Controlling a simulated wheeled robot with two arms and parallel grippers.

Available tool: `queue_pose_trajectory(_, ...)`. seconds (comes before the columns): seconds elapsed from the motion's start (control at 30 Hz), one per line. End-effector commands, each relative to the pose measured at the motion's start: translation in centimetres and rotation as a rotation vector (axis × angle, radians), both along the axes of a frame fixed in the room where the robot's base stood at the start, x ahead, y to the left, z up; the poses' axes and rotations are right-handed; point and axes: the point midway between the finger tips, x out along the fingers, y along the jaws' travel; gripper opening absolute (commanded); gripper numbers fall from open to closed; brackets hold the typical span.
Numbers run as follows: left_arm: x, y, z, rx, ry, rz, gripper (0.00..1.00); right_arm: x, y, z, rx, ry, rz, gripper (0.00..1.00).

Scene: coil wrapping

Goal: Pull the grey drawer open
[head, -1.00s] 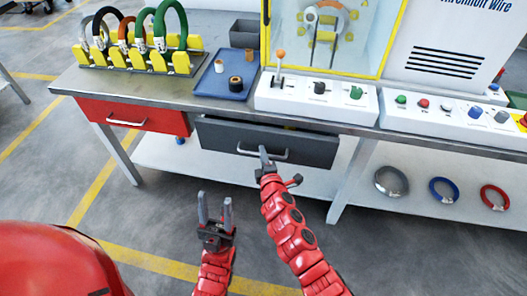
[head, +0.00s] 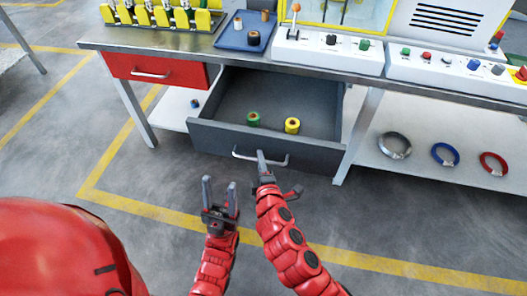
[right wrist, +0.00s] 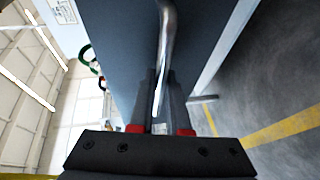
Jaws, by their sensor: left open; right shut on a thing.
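The grey drawer (head: 230,142) stands well out from under the workbench, its inside open to view. Inside it are a green roll (head: 253,119) and a yellow roll (head: 292,125), apart from each other near the front. My right gripper (head: 262,158) is shut on the drawer's metal handle (head: 243,156). In the right wrist view the handle (right wrist: 166,45) runs between the fingers (right wrist: 160,95), against the drawer front (right wrist: 120,40). My left gripper (head: 220,188) is open and empty, fingers up, in front of the drawer and to the left.
A red drawer (head: 150,70) is shut at the left. On the bench (head: 190,47) are a blue tray (head: 243,38) and control boxes (head: 325,53). A lower shelf (head: 470,145) holds three rings. The floor in front is clear.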

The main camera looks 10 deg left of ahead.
Motion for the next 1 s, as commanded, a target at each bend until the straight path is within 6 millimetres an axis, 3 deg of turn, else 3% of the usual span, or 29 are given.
queue_pose_trajectory(0.1, 0.0, 0.0, -0.8, 0.000, 0.000, 0.000, 0.50, -1.7, 0.0, -0.3, 0.000, 0.001, 0.002, 0.00)
queue_pose_trajectory(0.3, 0.0, 0.0, -1.2, 0.000, 0.000, 0.000, 0.50, -3.1, 0.0, -0.1, 0.001, 0.002, 0.000, 0.00)
queue_pose_trajectory(0.77, 0.0, 0.0, -1.2, 0.000, 0.000, 0.000, 0.50, -3.5, 0.0, -0.1, 0.000, 0.002, 0.000, 0.00)
queue_pose_trajectory(0.8, 0.0, 0.0, -1.2, 0.000, 0.000, 0.000, 0.50, -3.5, 0.0, -0.1, 0.000, 0.002, 0.000, 0.22)
queue_pose_trajectory(0.83, 0.0, 0.0, -1.2, 0.000, 0.000, 0.000, 0.50, -3.5, 0.0, -0.1, 0.000, 0.002, 0.000, 0.27)
queue_pose_trajectory(1.0, 0.0, 0.0, -1.2, 0.000, 0.000, 0.000, 0.50, -3.5, 0.0, 0.0, 0.001, 0.001, 0.000, 0.27)
